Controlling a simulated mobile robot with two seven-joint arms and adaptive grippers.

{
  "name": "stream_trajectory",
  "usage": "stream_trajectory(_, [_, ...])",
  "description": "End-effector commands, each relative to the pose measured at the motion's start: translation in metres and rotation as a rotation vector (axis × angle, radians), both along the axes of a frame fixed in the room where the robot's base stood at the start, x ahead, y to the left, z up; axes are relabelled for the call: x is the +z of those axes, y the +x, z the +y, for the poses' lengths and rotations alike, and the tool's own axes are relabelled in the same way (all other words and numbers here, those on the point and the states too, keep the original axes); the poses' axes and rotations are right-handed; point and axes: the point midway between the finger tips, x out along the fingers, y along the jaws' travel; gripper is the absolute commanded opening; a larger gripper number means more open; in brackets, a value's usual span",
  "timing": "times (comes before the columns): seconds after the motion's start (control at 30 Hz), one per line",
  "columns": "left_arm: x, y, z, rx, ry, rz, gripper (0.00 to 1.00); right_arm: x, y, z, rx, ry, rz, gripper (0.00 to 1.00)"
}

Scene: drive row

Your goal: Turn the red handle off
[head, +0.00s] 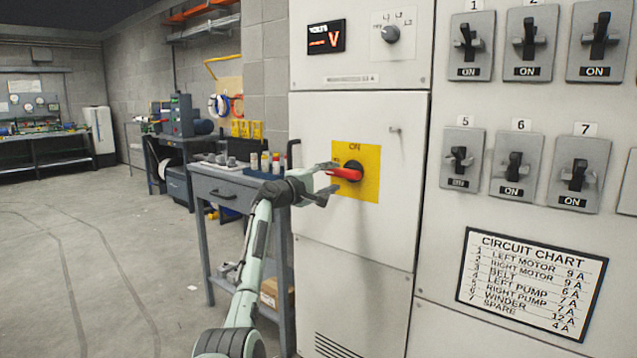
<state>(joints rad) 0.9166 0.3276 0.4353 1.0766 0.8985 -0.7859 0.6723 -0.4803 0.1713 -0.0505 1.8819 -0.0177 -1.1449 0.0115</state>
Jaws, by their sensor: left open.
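The red handle (346,174) sits on a black round hub in the middle of a yellow plate (370,155) on the white cabinet door. It points left, roughly level, tilted slightly down at its tip. "ON" is printed at the top of the plate; other lettering is too small or covered. My left gripper (328,181) is open, just left of the handle's tip, with one finger above and one below the handle's level. Whether a finger touches the handle cannot be told. My right gripper is not in view.
The cabinet (345,230) also carries a red-digit meter (326,37) and a selector knob (390,34). Numbered black switches (515,172) and a circuit chart (531,283) are at right. A grey workbench (222,185) with small bottles stands close behind my left arm. Floor at left is open.

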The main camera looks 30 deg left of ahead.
Motion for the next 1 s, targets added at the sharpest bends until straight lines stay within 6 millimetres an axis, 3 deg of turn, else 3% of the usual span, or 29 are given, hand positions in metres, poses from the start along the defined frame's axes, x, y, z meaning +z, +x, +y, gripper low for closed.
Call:
stream_trajectory(0.1, [-0.001, -0.023, 0.002, 0.001, 0.004, 0.001, 0.43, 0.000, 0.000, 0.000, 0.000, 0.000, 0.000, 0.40])
stream_trajectory(0.33, [0.000, -0.051, 0.004, 0.001, 0.001, -0.001, 0.43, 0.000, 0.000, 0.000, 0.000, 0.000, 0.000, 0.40])
stream_trajectory(1.0, [-0.001, -0.056, 0.004, 0.000, 0.002, 0.003, 0.43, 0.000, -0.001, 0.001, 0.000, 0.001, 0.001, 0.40])
